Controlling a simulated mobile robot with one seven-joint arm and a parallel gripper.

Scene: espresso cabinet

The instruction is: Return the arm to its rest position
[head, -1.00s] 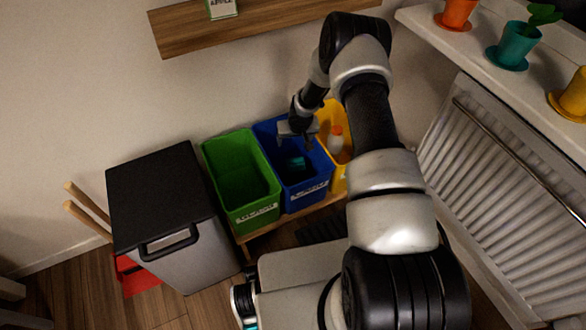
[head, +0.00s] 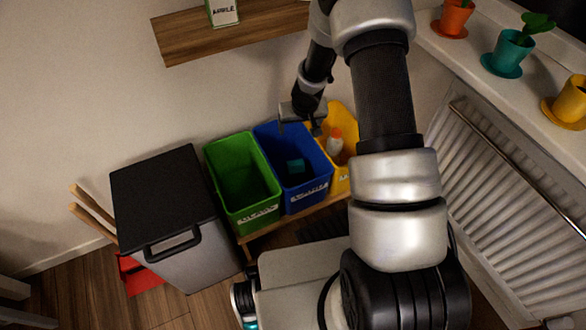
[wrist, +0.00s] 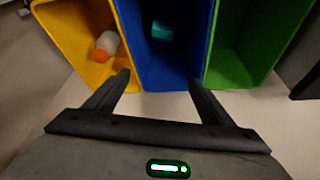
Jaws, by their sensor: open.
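My gripper (head: 300,127) is above the back of the blue bin (head: 311,192) in the head view, bent down from my raised arm. In the wrist view my gripper (wrist: 158,85) shows two dark fingers spread apart with nothing between them. The blue bin (wrist: 160,77) lies beyond the fingers, with a small teal item (wrist: 162,30) inside it. That teal item also shows in the head view (head: 295,166).
A green bin (head: 240,180) and a yellow bin (head: 345,155) flank the blue one. A white bottle with an orange cap (head: 335,144) is in the yellow bin. A wall shelf (head: 200,42), grey cabinet (head: 160,205), radiator (head: 500,190) and potted-plant sill (head: 470,55) surround the arm.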

